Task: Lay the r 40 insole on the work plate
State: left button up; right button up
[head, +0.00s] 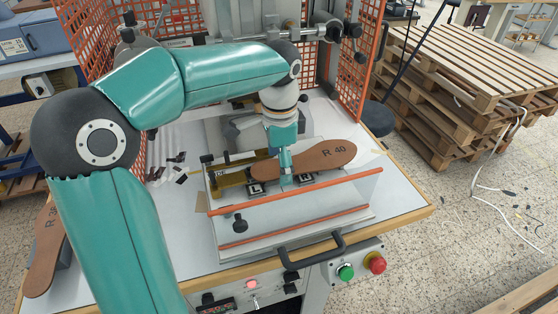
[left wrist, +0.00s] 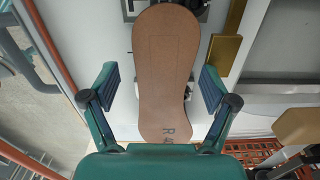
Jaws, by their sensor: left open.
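The brown insole marked R 40 (head: 325,157) lies on the work plate in the foil stamping machine, across the blocks there; it also shows in the left wrist view (left wrist: 165,65). My left gripper (head: 286,178) is over the insole's middle, pointing down. In the left wrist view its two fingers (left wrist: 158,92) stand apart, one on each side of the insole, with gaps between them and its edges. The work plate (head: 225,217) is mostly covered by the insole, the blocks and my arm. My right gripper is not in view.
A clear guard with orange edges (head: 300,215) stands in front of the plate. Brass bars (head: 232,178) lie left of the insole. An insole marked R 38 (head: 45,250) is at far left. Green (head: 345,272) and red (head: 375,263) buttons sit at the front. Pallets (head: 470,80) stand right.

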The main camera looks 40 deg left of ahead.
pick_arm(q)
jog(key=shift+r, duration=0.1)
jog(key=shift+r+p, duration=0.3)
notch_tip(320, 180, up, 12)
jog(key=p, duration=0.1)
dwell(0.6)
